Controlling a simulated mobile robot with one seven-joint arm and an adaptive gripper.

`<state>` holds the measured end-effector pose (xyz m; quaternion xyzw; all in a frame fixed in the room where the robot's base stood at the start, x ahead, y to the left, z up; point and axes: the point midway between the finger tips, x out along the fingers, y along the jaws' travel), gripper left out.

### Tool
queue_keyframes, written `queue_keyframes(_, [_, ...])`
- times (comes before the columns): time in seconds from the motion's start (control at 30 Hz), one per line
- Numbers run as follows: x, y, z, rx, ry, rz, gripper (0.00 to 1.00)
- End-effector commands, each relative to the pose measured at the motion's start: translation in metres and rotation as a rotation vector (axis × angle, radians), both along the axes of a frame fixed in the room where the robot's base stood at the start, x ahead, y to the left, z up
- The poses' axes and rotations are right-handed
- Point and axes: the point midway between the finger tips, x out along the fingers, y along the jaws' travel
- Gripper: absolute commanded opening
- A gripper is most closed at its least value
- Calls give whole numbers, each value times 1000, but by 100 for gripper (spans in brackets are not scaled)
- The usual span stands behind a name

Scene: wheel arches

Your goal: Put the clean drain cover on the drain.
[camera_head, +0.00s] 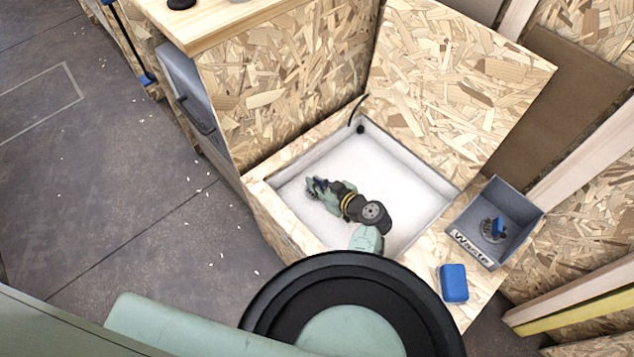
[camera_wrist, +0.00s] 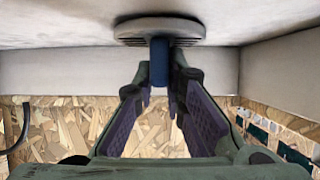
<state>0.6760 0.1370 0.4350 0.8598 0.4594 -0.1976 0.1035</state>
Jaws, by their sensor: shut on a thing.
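The drain cover (camera_wrist: 159,27) is a grey disc with slots along its edge and a blue knob (camera_wrist: 158,62). In the wrist view its disc is against or very close to the basin's white floor; I cannot tell whether it touches. My gripper (camera_wrist: 158,76) is shut on the blue knob. In the head view my gripper (camera_head: 314,187) is low inside the white basin (camera_head: 425,178), towards its left side. The drain is not visible in either view, and the held cover is hidden in the head view.
A grey bin (camera_head: 517,196) labelled "Waste" stands right of the basin, with another blue-knobbed piece (camera_head: 494,228) inside. A blue block (camera_head: 454,283) lies on the board in front. The chipboard lid (camera_head: 450,85) stands open behind. A thin black hose (camera_head: 354,110) hangs at the back corner.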

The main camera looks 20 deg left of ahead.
Motion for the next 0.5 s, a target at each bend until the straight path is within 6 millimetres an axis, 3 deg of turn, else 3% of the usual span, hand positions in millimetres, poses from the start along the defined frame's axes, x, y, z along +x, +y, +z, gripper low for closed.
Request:
queue_keyframes(0.17, [0, 0, -4, 0, 0, 0, 0])
queue_keyframes(0.2, [0, 0, -3, 0, 0, 0, 12])
queue_keyframes(0.5, [0, 0, -3, 0, 1, 0, 31])
